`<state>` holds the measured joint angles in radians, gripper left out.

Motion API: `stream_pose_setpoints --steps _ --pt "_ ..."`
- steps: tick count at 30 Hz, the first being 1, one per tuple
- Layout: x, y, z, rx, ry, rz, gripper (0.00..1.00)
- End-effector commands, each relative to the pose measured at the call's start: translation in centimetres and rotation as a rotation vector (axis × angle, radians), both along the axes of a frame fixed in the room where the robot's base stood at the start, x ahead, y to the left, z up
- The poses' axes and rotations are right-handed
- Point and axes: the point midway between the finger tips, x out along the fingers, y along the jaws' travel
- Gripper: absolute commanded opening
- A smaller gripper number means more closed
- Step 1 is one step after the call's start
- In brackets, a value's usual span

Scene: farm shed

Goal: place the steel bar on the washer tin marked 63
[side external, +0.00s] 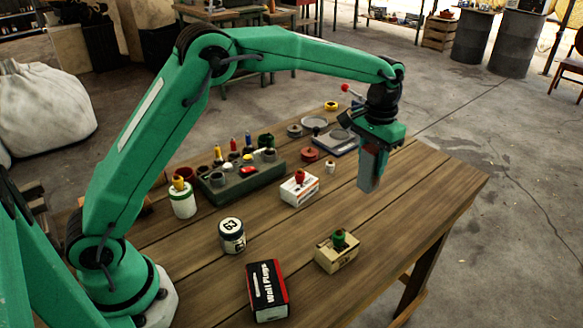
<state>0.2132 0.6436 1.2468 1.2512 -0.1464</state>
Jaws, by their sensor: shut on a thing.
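The washer tin marked 63 (232,243) is a small round tin with a white label and a dark band. It stands upright on the wooden table, left of the middle, with its top clear. My gripper (378,148) is above the right part of the table, far to the right of and beyond the tin. It is shut on a grey upright piece, which looks like the steel bar (369,172). The bar hangs below the jaws, apart from the tin. The jaws partly hide its upper end.
A green tray (243,182) with pots stands behind the tin. A white box (299,188) with a red top is between tin and gripper. A tan box (337,255) and a black-and-red wall plug box (267,291) stand in front. A white-green can (182,199) stands left.

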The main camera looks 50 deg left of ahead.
Motion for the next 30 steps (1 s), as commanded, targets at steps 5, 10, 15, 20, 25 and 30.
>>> stream_pose_setpoints --steps 5,10,15,20,25,30 --pt "-0.1 0.0 0.2 0.000 -0.002 0.000 0.06" --pt "-0.8 -0.2 0.9 0.000 -0.003 0.001 0.06" --pt "-2.6 -0.4 2.2 -0.001 -0.004 0.005 0.06" --pt "-5.1 -0.6 4.0 -0.001 -0.004 0.009 0.06" --pt "-8.2 -0.7 5.7 -0.001 -0.004 0.015 0.06" --pt "-11.5 -0.6 7.0 -0.001 -0.004 0.022 0.06"
